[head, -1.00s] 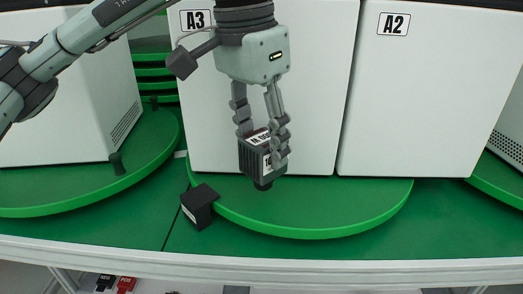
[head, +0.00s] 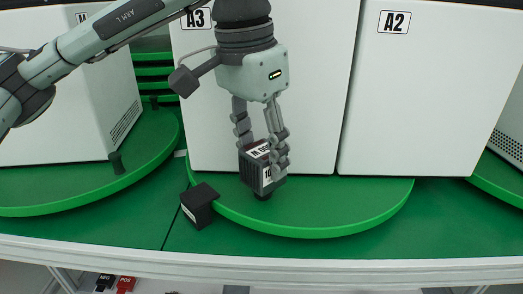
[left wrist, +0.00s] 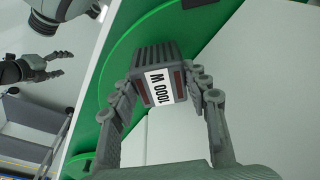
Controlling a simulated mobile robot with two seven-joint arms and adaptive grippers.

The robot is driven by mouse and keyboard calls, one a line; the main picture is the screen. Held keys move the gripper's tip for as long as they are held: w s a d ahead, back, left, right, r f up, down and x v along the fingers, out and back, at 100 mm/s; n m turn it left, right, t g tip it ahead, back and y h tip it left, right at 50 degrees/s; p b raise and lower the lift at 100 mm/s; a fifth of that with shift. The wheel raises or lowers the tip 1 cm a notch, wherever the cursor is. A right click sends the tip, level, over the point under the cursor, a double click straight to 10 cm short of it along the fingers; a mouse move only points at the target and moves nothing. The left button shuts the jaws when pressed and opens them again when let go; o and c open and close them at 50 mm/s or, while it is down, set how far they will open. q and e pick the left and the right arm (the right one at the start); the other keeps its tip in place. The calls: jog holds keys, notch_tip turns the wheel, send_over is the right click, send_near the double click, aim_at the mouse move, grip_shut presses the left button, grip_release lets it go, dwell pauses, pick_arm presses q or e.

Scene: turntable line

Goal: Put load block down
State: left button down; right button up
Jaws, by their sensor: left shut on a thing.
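The load block (head: 250,172) is a dark grey ribbed box with white labels. In the left wrist view its label reads "1000 W" on the block (left wrist: 148,55). My left gripper (head: 262,160) is shut on it, fingers on both sides, pointing down. The block hangs slightly tilted at the green turntable (head: 330,231) in front of the white A3 cabinet (head: 310,90). Its dark lower knob is close above the turntable or touching it; I cannot tell which. In the left wrist view my right gripper (left wrist: 64,65) is off to the left, its fingers apart and empty.
A black block (head: 199,205) with a white label sits at the turntable's left edge. The A2 cabinet (head: 430,100) stands to the right. Another turntable (head: 80,193) is at the left. The turntable's front right part is clear. A white rail (head: 300,270) runs along the front.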

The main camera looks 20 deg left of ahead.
pick_arm(q)
jog(key=c, duration=0.8)
grip_release()
pick_arm(e)
jog(key=shift+w+a+r, duration=0.1)
jog(key=shift+w+a, duration=0.05)
pick_arm(q)
jog(key=shift+r, duration=0.1)
notch_tip(320, 180, up, 3)
jog(key=shift+s+r+p, duration=0.1)
jog(key=shift+s+p, duration=0.05)
jog(key=shift+p, duration=0.15)
jog(key=shift+s+a+r+p, duration=0.15)
jog(key=shift+s+r+p, duration=0.05)
jog(key=shift+r, duration=1.25)
jog(key=shift+s+a+r+p, duration=0.15)
jog(key=shift+s+r, duration=0.1)
jog(key=shift+r, duration=1.25)
jog(key=shift+s+a+r+p, duration=0.15)
jog(key=shift+s+r+p, duration=0.05)
jog(key=shift+r, duration=1.25)
pick_arm(e)
jog(key=shift+s+d+f+g, duration=0.25)
jog(key=shift+f, duration=0.3)
jog(key=shift+s+d+f+g, duration=0.2)
jog(key=shift+d+f, duration=0.1)
jog(key=shift+f, duration=0.2)
jog(key=shift+s+d+f+g, duration=0.25)
jog(key=shift+f, duration=0.3)
